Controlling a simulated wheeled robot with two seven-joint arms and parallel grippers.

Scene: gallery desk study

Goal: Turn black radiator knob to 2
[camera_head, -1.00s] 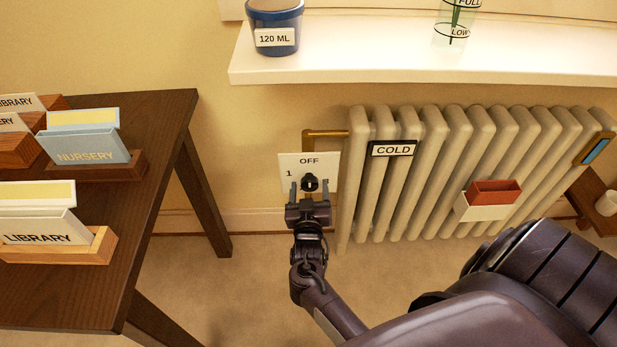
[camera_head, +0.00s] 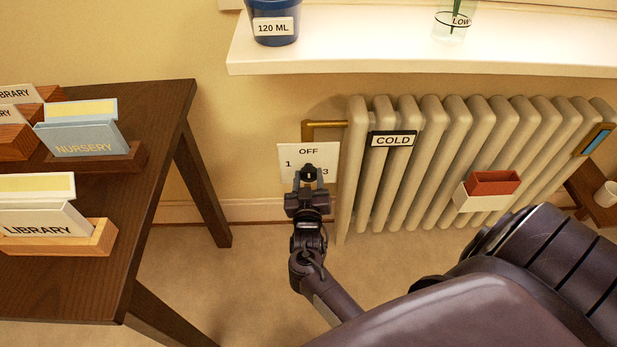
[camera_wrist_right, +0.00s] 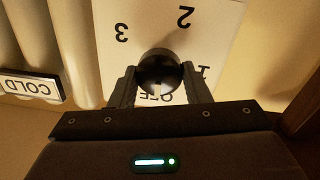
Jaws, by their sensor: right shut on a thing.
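The black radiator knob (camera_wrist_right: 160,72) sits on a white dial plate (camera_head: 296,150) beside the radiator; only its upper part (camera_head: 308,169) shows in the head view. My left gripper is not in view.
A ribbed radiator (camera_head: 432,150) with a COLD tag (camera_head: 392,140) and a brown-and-white holder (camera_head: 486,192) stands right of the plate. A brass pipe (camera_head: 322,124) runs above the plate. A dark desk (camera_head: 165,110) with card holders is at left; a windowsill (camera_head: 380,52) is above.

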